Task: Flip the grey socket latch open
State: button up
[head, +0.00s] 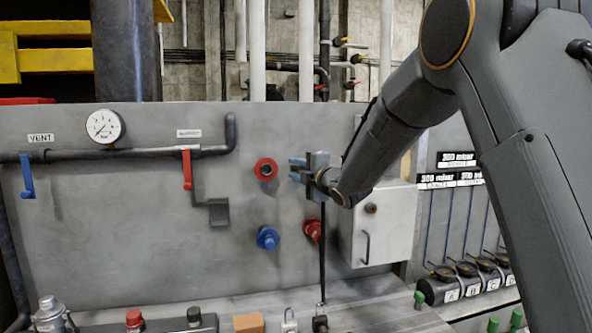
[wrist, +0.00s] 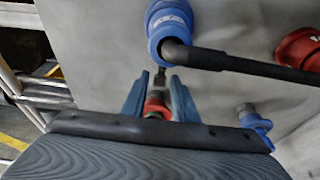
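In the wrist view, a blue socket (wrist: 168,32) on the panel has a black hose plugged into it. A small dark grey piece (wrist: 159,77), which looks like the latch, sticks out beside this socket; whether it is open or shut I cannot tell. My gripper (wrist: 156,82) has two blue fingers, open, with a visible gap between them. Their tips lie to either side of the small latch in this view; contact cannot be told. In the head view my gripper (head: 297,168) is close to the panel and hides the blue socket and latch.
A red socket (head: 265,169) is left of my gripper. A blue connector (head: 267,238) and a red connector (head: 312,231) are lower. The black hose (head: 322,255) hangs down. A light grey box (head: 385,225) is close by on the right.

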grip_shut()
jog(key=shift+b, duration=0.55)
jog(key=m+h+b, duration=0.1)
jog(key=b, duration=0.1)
jog(key=t+h+b, duration=0.1)
jog(key=b, duration=0.2)
jog(key=shift+w+a+m, duration=0.3)
jog(key=shift+a+m, duration=0.1)
jog(key=shift+w+r+m+t+h+b, duration=0.15)
jog(key=shift+m+t+h+b, duration=0.4)
jog(key=shift+h+b, duration=0.55)
jog(key=shift+o, duration=1.5)
grip_release()
